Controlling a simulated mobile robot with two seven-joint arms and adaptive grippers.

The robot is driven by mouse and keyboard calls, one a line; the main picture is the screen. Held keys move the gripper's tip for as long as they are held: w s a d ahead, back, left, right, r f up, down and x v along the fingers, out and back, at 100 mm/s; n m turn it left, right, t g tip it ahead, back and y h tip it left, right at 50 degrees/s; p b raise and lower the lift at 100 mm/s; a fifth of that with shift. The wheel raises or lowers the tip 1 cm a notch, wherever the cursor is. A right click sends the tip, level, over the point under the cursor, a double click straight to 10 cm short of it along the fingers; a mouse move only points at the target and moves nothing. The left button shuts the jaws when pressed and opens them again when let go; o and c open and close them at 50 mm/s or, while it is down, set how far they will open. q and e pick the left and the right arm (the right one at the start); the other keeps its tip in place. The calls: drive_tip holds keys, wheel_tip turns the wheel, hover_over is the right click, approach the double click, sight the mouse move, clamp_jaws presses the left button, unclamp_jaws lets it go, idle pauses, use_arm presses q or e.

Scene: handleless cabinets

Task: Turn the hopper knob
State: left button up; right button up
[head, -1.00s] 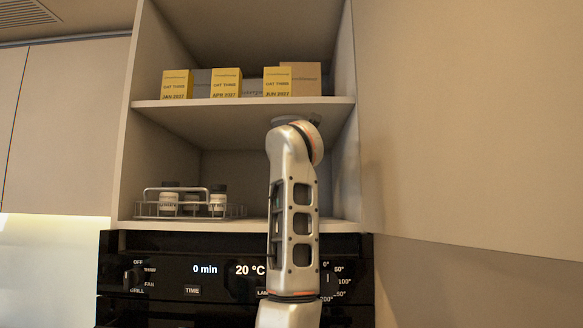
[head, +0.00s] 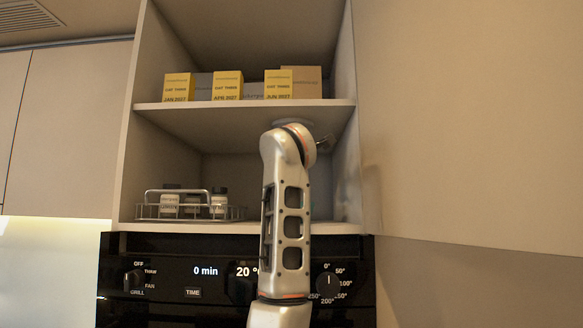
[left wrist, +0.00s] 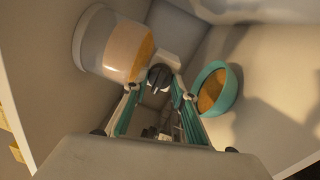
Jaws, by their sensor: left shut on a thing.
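In the left wrist view a hopper (left wrist: 112,45) has a clear body with tan contents, and a dark knob (left wrist: 160,76) shows at its lower end. My left gripper (left wrist: 157,84), with teal fingers, is shut on the knob. A teal bowl (left wrist: 216,88) with brown contents is beside the right finger. In the head view my arm rises in front of the cabinet's lower compartment and hides the gripper; I cannot make out the hopper there. My right gripper is in neither view.
Yellow boxes (head: 227,86) and a brown box (head: 308,82) stand on the upper shelf (head: 190,104). A wire rack (head: 150,212) with small jars stands at the left of the lower compartment. A black oven panel (head: 200,310) with knobs is below. The large cabinet surface (head: 470,120) bounds the right.

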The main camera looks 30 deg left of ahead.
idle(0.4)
use_arm(q)
drive_tip(key=o, duration=1.1)
drive_tip(key=v, duration=0.8)
